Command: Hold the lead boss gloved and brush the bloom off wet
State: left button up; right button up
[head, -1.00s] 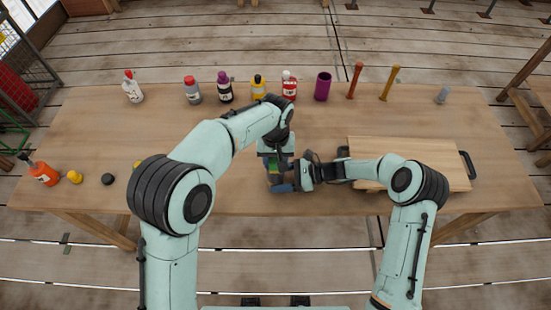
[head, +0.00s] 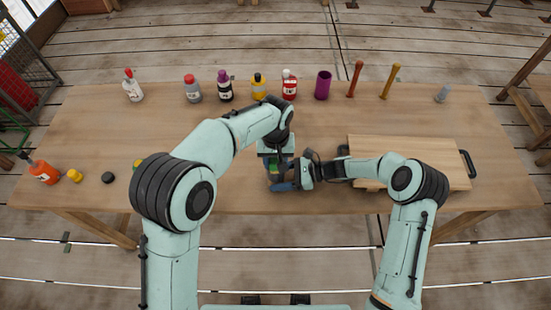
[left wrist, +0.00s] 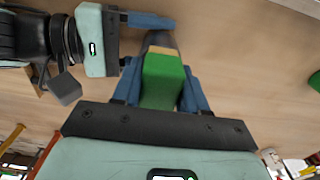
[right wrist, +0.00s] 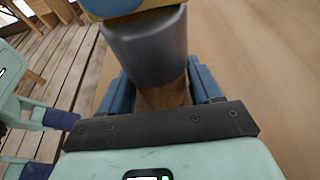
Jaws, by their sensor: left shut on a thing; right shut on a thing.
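In the left wrist view my left gripper (left wrist: 160,78) is shut on a green block (left wrist: 163,80), with a dark grey rounded end showing beyond it. In the right wrist view my right gripper (right wrist: 160,85) is shut on a brown, rough-textured piece (right wrist: 165,97). In the head view my left gripper (head: 276,160) and right gripper (head: 293,182) are close together near the table's front; the arms hide most of the held things.
A wooden board (head: 400,150) with a black handle lies at the right. Bottles, including a red one (head: 289,86), a purple cup (head: 322,86) and two sticks stand along the back. An orange bottle (head: 43,172) and small caps are at the left.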

pick_arm(q)
jog(key=shift+w+f, duration=0.1)
jog(key=shift+w, duration=0.45)
jog(key=shift+s, duration=1.15)
jog(key=shift+w+f, duration=0.15)
jog(key=shift+w, duration=0.95)
jog(key=shift+s, duration=0.1)
